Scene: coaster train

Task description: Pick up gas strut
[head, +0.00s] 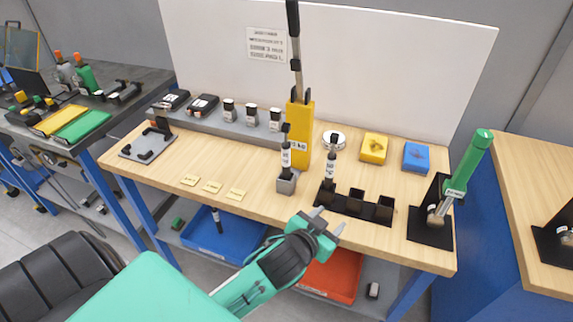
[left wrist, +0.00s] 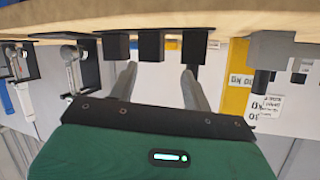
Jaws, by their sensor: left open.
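A slim strut with a white label and black ends (head: 330,168) stands upright in the left slot of a black three-slot rack (head: 355,205). A similar labelled strut (head: 286,156) stands in a grey block (head: 287,184) to its left. I cannot tell which of them is the gas strut. My left gripper (head: 328,221) is open and empty, just in front of the rack at the table's front edge. In the left wrist view, which is upside down, the open fingers (left wrist: 157,85) point toward the rack (left wrist: 150,45). My right gripper is not in view.
A yellow press-like stand (head: 300,135) with a tall black lever rises behind the struts. A green cylinder on a black stand (head: 467,165) is at the right. Blue (head: 230,240) and red (head: 330,275) bins sit below the table. Yellow labels (head: 212,187) lie along the clearer front left.

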